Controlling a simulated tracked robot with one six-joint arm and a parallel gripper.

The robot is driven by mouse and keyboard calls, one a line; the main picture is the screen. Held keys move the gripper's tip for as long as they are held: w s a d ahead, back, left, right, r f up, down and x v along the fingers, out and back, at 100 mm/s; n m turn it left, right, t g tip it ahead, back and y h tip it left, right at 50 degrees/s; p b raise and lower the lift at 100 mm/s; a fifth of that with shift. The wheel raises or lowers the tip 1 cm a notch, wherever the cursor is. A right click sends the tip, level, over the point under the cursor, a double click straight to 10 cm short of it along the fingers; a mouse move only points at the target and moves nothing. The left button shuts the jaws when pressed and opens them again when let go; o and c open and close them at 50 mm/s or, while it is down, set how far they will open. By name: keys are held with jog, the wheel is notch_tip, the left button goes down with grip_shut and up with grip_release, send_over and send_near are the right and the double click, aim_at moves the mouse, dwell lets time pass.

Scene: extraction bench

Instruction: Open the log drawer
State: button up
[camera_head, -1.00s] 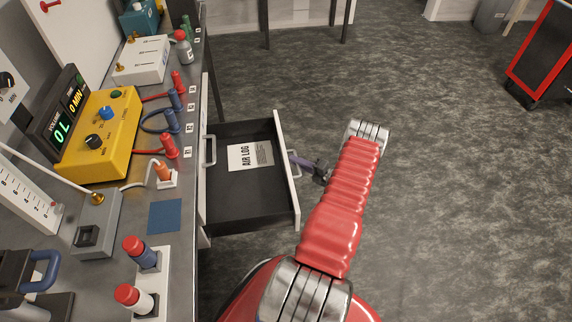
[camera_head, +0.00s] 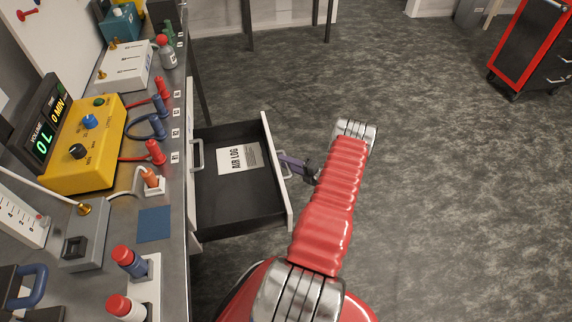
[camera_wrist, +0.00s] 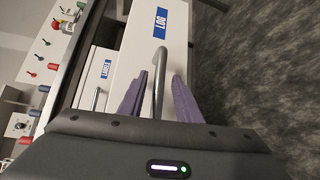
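The log drawer (camera_head: 240,205) stands pulled out from the bench, its dark inside showing. An AIR LOG sheet (camera_head: 239,158) lies in it. In the wrist view the white drawer front (camera_wrist: 150,62) carries a blue LOG label (camera_wrist: 160,24), and its metal bar handle (camera_wrist: 159,82) runs between the two purple fingers. My gripper (camera_wrist: 161,78) is open around the handle, with a visible gap on each side. In the head view my gripper (camera_head: 292,162) is at the outer face of the drawer front, partly hidden by my red arm.
A closed drawer with a blue label (camera_wrist: 107,68) and its own handle sits beside the log drawer. The bench top (camera_head: 155,245) holds a yellow meter box (camera_head: 85,148) and several coloured plugs. Floor to the right is clear up to a red cart (camera_head: 530,50).

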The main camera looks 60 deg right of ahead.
jog(key=s+r, duration=0.1)
jog(key=s, duration=1.2)
jog(key=shift+s+d+r, duration=0.15)
jog(key=shift+s+r, duration=0.15)
jog(key=shift+r, duration=0.1)
